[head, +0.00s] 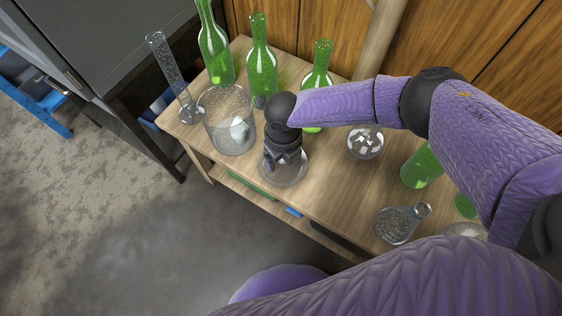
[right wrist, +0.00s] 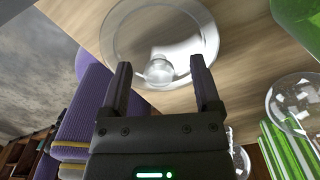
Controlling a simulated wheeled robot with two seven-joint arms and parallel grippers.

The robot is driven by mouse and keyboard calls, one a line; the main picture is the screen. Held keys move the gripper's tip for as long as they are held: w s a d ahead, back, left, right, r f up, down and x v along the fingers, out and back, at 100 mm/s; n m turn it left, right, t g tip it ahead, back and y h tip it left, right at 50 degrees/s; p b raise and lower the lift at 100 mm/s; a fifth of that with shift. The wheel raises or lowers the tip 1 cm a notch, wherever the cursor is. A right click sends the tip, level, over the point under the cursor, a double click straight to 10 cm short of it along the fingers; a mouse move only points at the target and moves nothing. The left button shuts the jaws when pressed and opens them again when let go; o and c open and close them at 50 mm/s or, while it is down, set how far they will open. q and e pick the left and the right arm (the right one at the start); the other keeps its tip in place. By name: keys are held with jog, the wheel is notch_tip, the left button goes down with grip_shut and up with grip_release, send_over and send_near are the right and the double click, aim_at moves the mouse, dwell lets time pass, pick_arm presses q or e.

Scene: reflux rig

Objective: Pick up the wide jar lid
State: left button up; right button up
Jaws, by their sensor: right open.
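The wide jar lid (head: 292,181) is a clear round glass disc with a knob, lying on the wooden table near its front edge. In the right wrist view the lid (right wrist: 124,48) shows its rim and its central knob (right wrist: 160,71). My right gripper (head: 284,163) points down over the lid, open. In the right wrist view the gripper (right wrist: 160,70) has its two fingers on either side of the knob, with gaps showing; I cannot tell their exact height against it. The wide glass jar (head: 216,132) stands left of the lid. My left gripper is not in view.
Green bottles (head: 262,72) stand along the back of the table (head: 325,190). A measuring cylinder (head: 168,66) stands at left. A round flask (head: 365,143), a green bottle (head: 420,168) and a conical flask (head: 398,224) stand to the right. The table's front edge is close to the lid.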

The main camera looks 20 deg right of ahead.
jog(key=shift+r, duration=0.15)
jog(key=shift+c, duration=0.6)
grip_shut()
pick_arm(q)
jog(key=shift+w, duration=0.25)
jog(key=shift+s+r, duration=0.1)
